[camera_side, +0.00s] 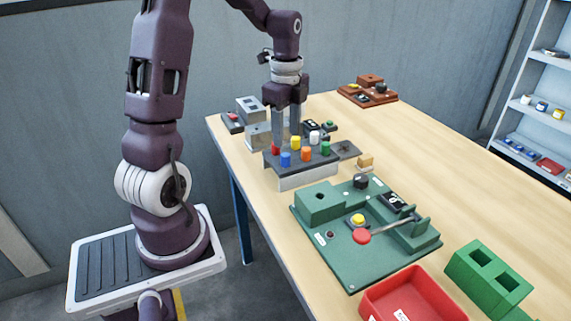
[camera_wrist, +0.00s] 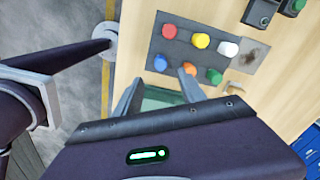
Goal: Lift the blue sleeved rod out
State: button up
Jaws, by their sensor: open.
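The blue sleeved rod (camera_side: 285,160) stands upright in the front row of a dark-topped rack (camera_side: 310,182). Its blue top (camera_wrist: 160,63) shows in the wrist view at the near left of the rack. An orange rod (camera_side: 306,155) and a green rod (camera_side: 326,149) stand in the same row. Red (camera_wrist: 168,31), yellow (camera_wrist: 200,40) and white (camera_wrist: 228,48) tops form the other row. My gripper (camera_side: 287,138) is open and points down at the rack. In the wrist view its fingers (camera_wrist: 160,88) lie nearer the camera than the blue rod, and no rod shows clearly between them.
A green fixture board (camera_side: 340,255) with a red-knobbed lever stands in front of the rack. A red bin (camera_side: 410,298) and a green two-hole block (camera_side: 488,278) are at the near right. Grey blocks (camera_side: 256,130) stand behind the rack.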

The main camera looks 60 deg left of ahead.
aim_at(285, 154)
jog(key=f, duration=0.7)
jog(key=shift+a+f, duration=0.4)
grip_shut()
